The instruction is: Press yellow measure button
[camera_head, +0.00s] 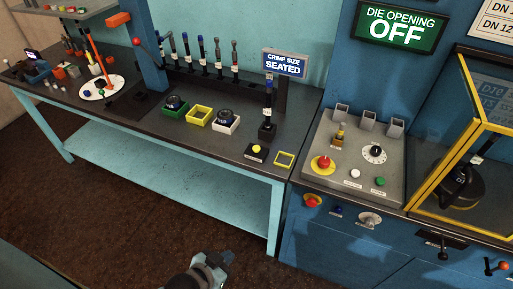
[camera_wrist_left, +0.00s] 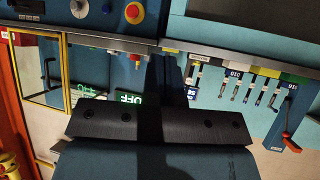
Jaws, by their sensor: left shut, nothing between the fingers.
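The yellow button (camera_head: 256,149) sits on a small black box at the front edge of the bench, below the "CRIMP SIZE SEATED" display (camera_head: 285,64). A gauge stand holding a hose end (camera_head: 267,113) is just behind it. My left gripper (camera_head: 222,258) is at the bottom of the head view, low in front of the bench and well apart from the button. It is shut and empty. Its dark parts fill the middle of the left wrist view (camera_wrist_left: 163,80), where the scene appears upside down and I cannot make out the button clearly. My right gripper is not in view.
An empty yellow-rimmed square (camera_head: 285,159) lies right of the button. Green, yellow and white trays (camera_head: 226,124) stand to its left. A control panel (camera_head: 352,157) with a red knob (camera_head: 323,163) and a yellow-framed guard (camera_head: 470,120) are further right. The floor before the bench is clear.

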